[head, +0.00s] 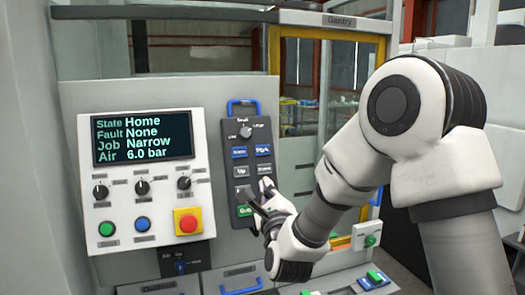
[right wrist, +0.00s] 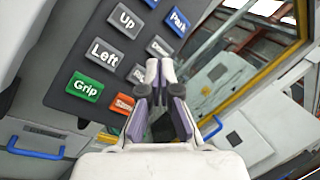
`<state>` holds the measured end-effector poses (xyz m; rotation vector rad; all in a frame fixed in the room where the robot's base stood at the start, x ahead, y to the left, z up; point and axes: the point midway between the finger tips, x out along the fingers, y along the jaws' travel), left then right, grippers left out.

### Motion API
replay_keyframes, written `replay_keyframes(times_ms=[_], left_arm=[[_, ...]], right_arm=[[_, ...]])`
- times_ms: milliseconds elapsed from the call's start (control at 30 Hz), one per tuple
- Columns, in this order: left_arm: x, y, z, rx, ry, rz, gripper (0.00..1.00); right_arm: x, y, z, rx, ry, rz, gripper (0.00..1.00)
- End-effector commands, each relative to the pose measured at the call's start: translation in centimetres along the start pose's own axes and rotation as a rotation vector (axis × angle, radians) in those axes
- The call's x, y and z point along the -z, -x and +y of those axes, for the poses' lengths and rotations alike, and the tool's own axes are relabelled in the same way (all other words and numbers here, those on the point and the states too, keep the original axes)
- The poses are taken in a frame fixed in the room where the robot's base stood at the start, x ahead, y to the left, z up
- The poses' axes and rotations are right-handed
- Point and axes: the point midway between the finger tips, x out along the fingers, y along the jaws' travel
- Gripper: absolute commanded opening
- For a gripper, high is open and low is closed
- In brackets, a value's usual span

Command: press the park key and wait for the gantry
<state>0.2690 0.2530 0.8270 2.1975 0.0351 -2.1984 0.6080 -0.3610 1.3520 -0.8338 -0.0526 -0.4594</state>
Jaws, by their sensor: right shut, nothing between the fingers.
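The blue Park key (head: 262,150) is at the upper right of the grey key panel (head: 230,134); it also shows at the top of the right wrist view (right wrist: 179,22). My right gripper (head: 259,197) is shut and empty in front of the panel's lower right part. In the right wrist view its fingertips (right wrist: 160,70) lie below the Down key (right wrist: 158,48) and partly hide a key beside them. Whether they touch the panel I cannot tell. The display (head: 142,137) reads State Home, Fault None, Job Narrow, Air 6.0 bar. The gantry itself cannot be made out.
A box left of the key panel carries knobs, green and blue buttons and a red emergency stop (head: 188,221) on yellow. A yellow-framed window (head: 382,75) stands behind my right arm. Blue handles (head: 243,103) stick out around the panel.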

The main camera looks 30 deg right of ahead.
Motion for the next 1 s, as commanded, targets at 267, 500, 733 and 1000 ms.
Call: replay_keyframes(times_ms=[267,500,733,1000], left_arm=[[0.0,1.9,0.0,0.0,0.0,0.0,0.4],[0.0,1.8,0.0,0.0,0.0,0.0,0.4],[0.0,2.1,0.0,0.0,0.0,0.0,0.4],[0.0,3.2,0.0,0.0,0.0,0.0,0.4]], right_arm=[[-5.2,-0.9,-8.6,0.182,-0.31,-0.098,0.0],[-5.2,-0.9,-8.7,0.186,-0.321,-0.101,0.0],[-5.0,-1.5,-8.4,0.184,-0.319,-0.1,0.0],[-4.2,-4.5,-6.7,0.183,-0.317,-0.099,0.0]])
